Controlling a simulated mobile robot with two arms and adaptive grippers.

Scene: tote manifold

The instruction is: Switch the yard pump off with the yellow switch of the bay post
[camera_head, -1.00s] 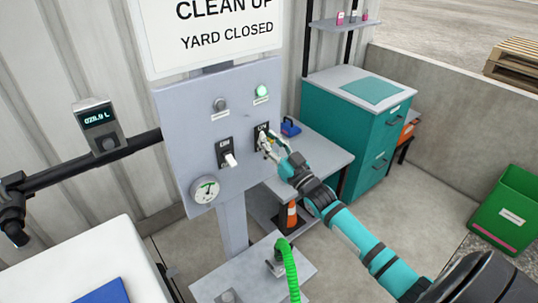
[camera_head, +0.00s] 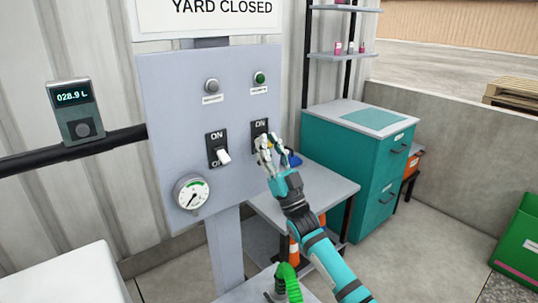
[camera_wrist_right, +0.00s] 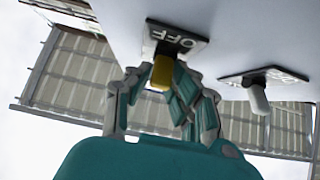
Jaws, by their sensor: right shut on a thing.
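The grey bay post panel (camera_head: 170,120) stands in the middle of the head view. My right gripper (camera_head: 265,148) is at its right-hand switch plate (camera_head: 259,126), covering the lower part. In the right wrist view, the yellow switch (camera_wrist_right: 161,73) stands between my fingers, beside the OFF marking (camera_wrist_right: 176,39), and my gripper is shut on it. The lamp (camera_head: 260,78) above this switch is dark green and unlit. The pressure gauge (camera_head: 191,193) has its needle pointing low, away from its green band. My left gripper is not in view.
A white-levered switch (camera_head: 223,157) sits just left of the yellow one, its lever down. A grey side table (camera_head: 325,185) and teal cabinet (camera_head: 345,145) stand to the right. A meter (camera_head: 75,112) reading 028.9 L is on the left. A green hose (camera_head: 289,285) rises below.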

